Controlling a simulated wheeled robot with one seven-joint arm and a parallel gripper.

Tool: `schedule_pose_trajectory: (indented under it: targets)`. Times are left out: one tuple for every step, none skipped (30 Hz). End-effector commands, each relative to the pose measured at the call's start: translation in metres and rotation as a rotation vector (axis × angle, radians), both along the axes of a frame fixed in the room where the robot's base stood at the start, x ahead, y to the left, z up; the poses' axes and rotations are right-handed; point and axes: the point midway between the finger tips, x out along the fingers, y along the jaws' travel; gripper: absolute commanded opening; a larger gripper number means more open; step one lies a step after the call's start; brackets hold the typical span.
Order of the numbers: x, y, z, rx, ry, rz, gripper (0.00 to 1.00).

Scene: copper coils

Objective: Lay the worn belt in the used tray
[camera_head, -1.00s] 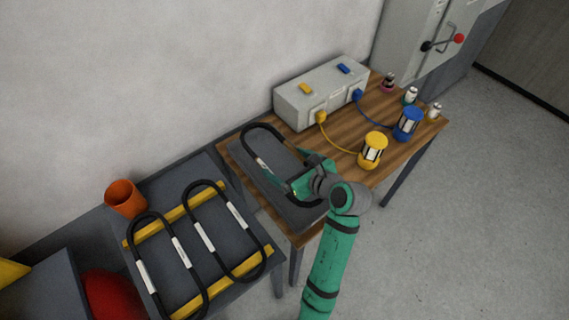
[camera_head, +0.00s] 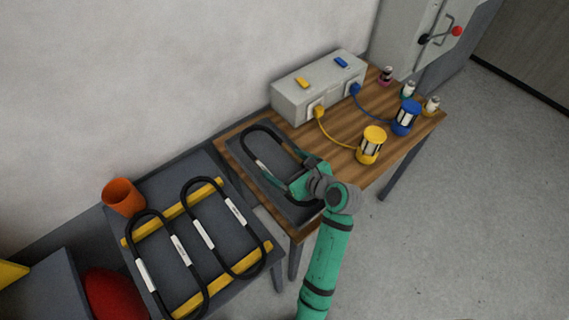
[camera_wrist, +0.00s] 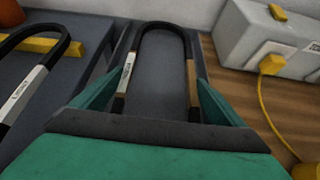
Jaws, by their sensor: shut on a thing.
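A black belt loop (camera_head: 262,129) with a white label is at the left end of the wooden table, over a dark grey tray (camera_head: 286,207). In the wrist view the belt (camera_wrist: 160,27) shows a white label on its left run and a brown patch on its right run. My green gripper (camera_head: 293,172) is shut on the belt's near part, and its fingers (camera_wrist: 152,100) reach along both sides of the loop. The held part is hidden by the hand. The belt is flat and low over the tray; I cannot tell if it touches the floor.
Two other black belts (camera_head: 141,262) (camera_head: 203,235) with white labels lie across yellow bars on a grey stand (camera_head: 180,195) at left, beside an orange cup (camera_head: 123,197). A grey box (camera_head: 318,88) and yellow (camera_head: 371,146) and blue (camera_head: 405,118) corded coils stand right of the tray.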

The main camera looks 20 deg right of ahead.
Motion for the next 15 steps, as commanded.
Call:
schedule_pose_trajectory:
  targets:
    - [0.0000,0.0001,-0.0015,0.000,0.000,0.000,0.69]
    - [-0.0001,0.0000,-0.0022,0.000,0.000,0.000,0.69]
    - [-0.0001,0.0000,-0.0034,0.001,0.000,0.000,0.69]
    - [-0.0001,0.0001,-0.0042,0.001,0.000,0.000,0.69]
    - [-0.0001,0.0003,-0.0048,0.000,0.000,0.001,0.69]
    - [0.0002,0.0012,-0.0051,0.000,0.000,0.002,0.69]
    - [0.0004,0.0016,-0.0050,0.001,0.000,0.003,0.69]
    - [0.0005,0.0019,-0.0048,0.000,0.000,0.004,0.69]
    - [0.0006,0.0027,-0.0050,0.000,0.000,0.004,1.00]
    - [0.0007,0.0030,-0.0050,0.001,0.000,0.005,1.00]
    - [0.0009,0.0034,-0.0049,0.001,0.000,0.005,1.00]
    - [0.0009,0.0037,-0.0050,0.000,0.000,0.007,1.00]
    - [0.0010,0.0040,-0.0050,0.000,0.000,0.007,1.00]
    - [0.0011,0.0041,-0.0050,0.000,0.000,0.007,1.00]
    - [0.0012,0.0043,-0.0049,0.001,0.000,0.008,1.00]
